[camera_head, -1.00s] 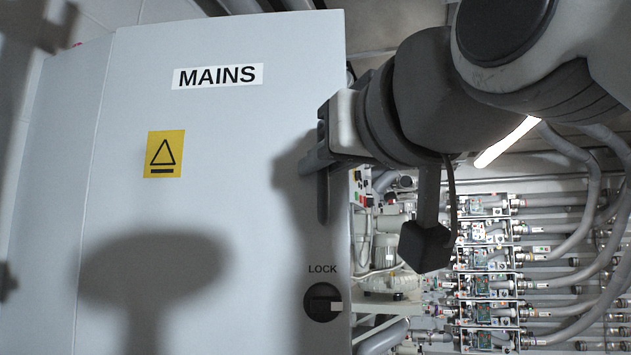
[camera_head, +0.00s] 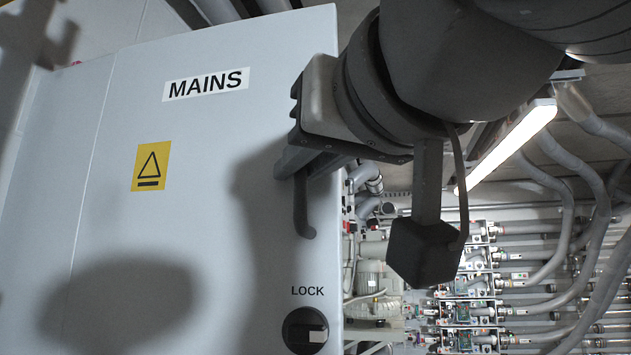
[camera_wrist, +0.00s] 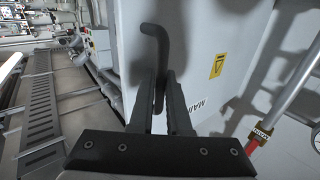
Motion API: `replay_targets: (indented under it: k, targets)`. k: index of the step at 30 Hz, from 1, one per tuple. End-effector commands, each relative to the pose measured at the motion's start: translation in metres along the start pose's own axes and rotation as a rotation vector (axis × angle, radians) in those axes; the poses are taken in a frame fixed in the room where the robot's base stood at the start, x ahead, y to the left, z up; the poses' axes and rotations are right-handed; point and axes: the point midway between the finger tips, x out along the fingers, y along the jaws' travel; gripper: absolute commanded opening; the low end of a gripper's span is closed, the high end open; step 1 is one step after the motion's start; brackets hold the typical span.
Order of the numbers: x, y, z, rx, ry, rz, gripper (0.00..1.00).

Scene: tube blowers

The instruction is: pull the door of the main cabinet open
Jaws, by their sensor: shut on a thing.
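The main cabinet door (camera_head: 200,230) is a large pale grey panel with a MAINS label (camera_head: 206,84) and a yellow warning sticker (camera_head: 151,166). Its dark bent handle (camera_head: 302,205) is near the right edge. My gripper (camera_head: 293,165) is shut on the handle's upper part, and the handle's free end hangs below the fingers. In the wrist view, the handle (camera_wrist: 156,40) runs between the two fingers of my gripper (camera_wrist: 160,82). The round LOCK knob (camera_head: 305,331) is below the handle. I cannot tell how wide any gap at the door edge is.
Right of the door are pipes and racked tube units (camera_head: 470,310), with a lit lamp (camera_head: 508,145) above. The wrist view shows a slotted grey tray (camera_wrist: 38,115) at the left and a grey rail with a red part (camera_wrist: 258,139) at the right.

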Motion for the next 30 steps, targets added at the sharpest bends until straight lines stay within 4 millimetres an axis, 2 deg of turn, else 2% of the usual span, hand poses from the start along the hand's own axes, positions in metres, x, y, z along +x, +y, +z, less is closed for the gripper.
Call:
replay_targets:
  k: [1, 8, 9, 11, 23, 26, 30]
  targets:
    - [-0.01, -0.021, 0.003, -0.03, 0.003, -0.025, 0.0]
    - [-0.01, -0.021, 0.004, -0.031, 0.001, -0.024, 0.0]
    - [-0.01, -0.021, 0.004, -0.031, 0.001, -0.024, 0.18]
    - [-0.01, -0.021, 0.004, -0.031, 0.001, -0.024, 0.27]
    - [-0.011, -0.022, 0.001, -0.029, 0.008, -0.028, 0.27]
    - [-0.018, -0.022, 0.001, -0.029, 0.009, -0.028, 0.27]
    - [-0.041, -0.02, 0.001, -0.026, 0.01, -0.025, 0.27]
